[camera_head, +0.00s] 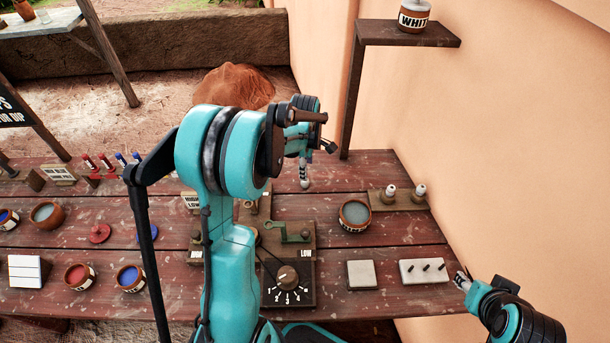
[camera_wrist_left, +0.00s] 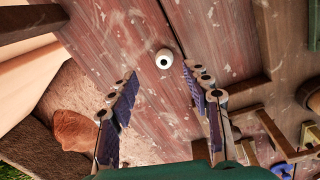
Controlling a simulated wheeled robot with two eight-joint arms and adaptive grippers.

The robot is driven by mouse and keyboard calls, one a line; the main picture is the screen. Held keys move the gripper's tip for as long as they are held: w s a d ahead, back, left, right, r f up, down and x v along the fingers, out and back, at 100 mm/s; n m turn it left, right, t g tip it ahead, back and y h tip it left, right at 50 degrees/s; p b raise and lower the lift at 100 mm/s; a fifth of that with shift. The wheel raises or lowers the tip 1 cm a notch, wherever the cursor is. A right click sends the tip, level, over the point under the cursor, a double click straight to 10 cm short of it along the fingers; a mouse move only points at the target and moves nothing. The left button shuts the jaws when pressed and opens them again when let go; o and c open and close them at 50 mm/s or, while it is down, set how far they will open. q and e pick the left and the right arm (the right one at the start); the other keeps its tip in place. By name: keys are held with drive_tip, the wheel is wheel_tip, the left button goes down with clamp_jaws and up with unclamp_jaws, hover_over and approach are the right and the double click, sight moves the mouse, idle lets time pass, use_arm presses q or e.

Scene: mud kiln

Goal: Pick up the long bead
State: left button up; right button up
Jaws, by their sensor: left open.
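A pale bead (camera_wrist_left: 164,59) with a dark hole shows end-on in the left wrist view, on or just above the red-brown planks. Its length cannot be judged from this angle. My left gripper (camera_wrist_left: 160,77) is open, with its two dark-padded fingers apart on either side of the line to the bead and nothing between them. In the head view my left gripper (camera_head: 304,172) points down over the back of the table, and my own arm hides part of it. My right gripper (camera_head: 462,281) is at the table's right front corner; its jaws are too small to read.
The table (camera_head: 335,215) holds a dial box (camera_head: 288,277), a grey-filled bowl (camera_head: 355,213), a stand with two white pieces (camera_head: 400,200) and a white pegged block (camera_head: 425,271). A post and shelf (camera_head: 410,35) rise behind. Paint pots (camera_head: 80,276) stand left.

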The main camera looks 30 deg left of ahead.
sight(305, 183)
use_arm(q)
drive_tip(key=f+b, duration=0.1)
drive_tip(key=f, duration=0.1)
drive_tip(key=f+b, duration=0.1)
drive_tip(key=f, duration=0.2)
drive_tip(key=f+b, duration=0.1)
drive_tip(key=f, duration=0.2)
drive_tip(key=shift+a, duration=0.25)
drive_tip(key=shift+r, duration=0.1)
drive_tip(key=c, duration=1)
